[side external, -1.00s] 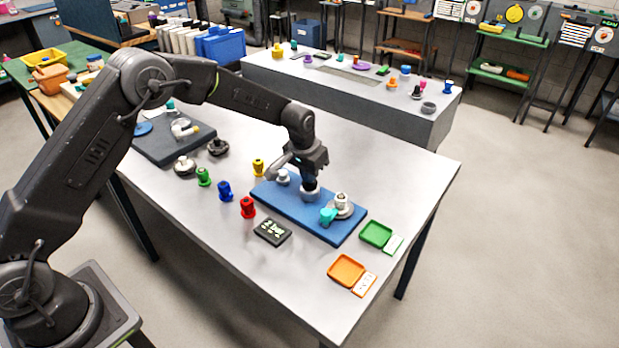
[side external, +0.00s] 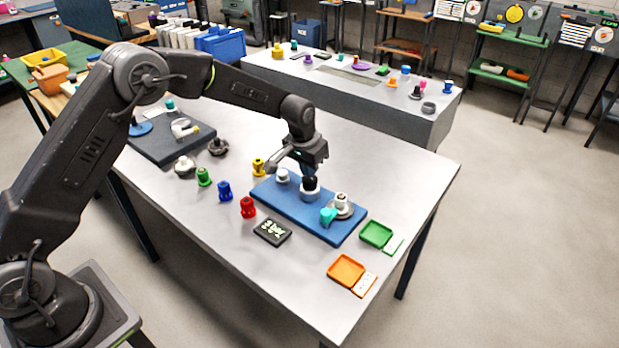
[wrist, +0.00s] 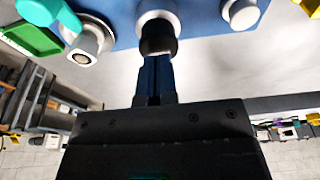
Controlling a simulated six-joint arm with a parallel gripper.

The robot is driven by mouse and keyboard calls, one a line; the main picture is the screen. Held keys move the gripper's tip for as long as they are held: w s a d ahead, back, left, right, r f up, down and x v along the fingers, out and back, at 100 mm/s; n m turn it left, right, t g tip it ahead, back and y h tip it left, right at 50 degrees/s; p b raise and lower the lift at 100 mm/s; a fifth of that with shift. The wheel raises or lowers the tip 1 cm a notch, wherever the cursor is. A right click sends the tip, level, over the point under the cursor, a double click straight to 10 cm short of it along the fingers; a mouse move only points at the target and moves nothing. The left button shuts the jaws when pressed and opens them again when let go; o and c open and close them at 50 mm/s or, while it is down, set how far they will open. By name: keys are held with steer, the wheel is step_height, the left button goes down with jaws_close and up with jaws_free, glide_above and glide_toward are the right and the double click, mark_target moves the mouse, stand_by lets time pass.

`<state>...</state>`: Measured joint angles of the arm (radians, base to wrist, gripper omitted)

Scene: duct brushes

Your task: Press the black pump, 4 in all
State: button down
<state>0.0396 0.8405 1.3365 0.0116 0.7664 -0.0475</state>
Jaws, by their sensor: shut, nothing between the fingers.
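The black pump (side external: 310,184) stands upright in a light grey collar (side external: 310,195) on the blue board (side external: 279,206). In the wrist view the black pump (wrist: 158,40) is straight beyond my fingertips. My gripper (side external: 308,174) is shut and empty, pointing down just above the pump's black top. It also shows in the wrist view (wrist: 154,60), with its fingers together. I cannot tell whether the tips touch the black top or are slightly apart.
On the board, a white knob (side external: 282,176) stands left of the pump; a turquoise piece (side external: 328,215) and a grey round fitting (side external: 342,206) are on its right. A dark panel (side external: 272,232), red knob (side external: 247,207), green tray (side external: 376,233) and orange tray (side external: 346,270) lie nearby.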

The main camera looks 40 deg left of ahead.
steer(key=shift+f, duration=0.1)
stand_by(0.3)
steer(key=shift+f, duration=1.3)
steer(key=shift+r, duration=1.4)
steer(key=shift+r, duration=0.15)
steer(key=shift+r, duration=2.9)
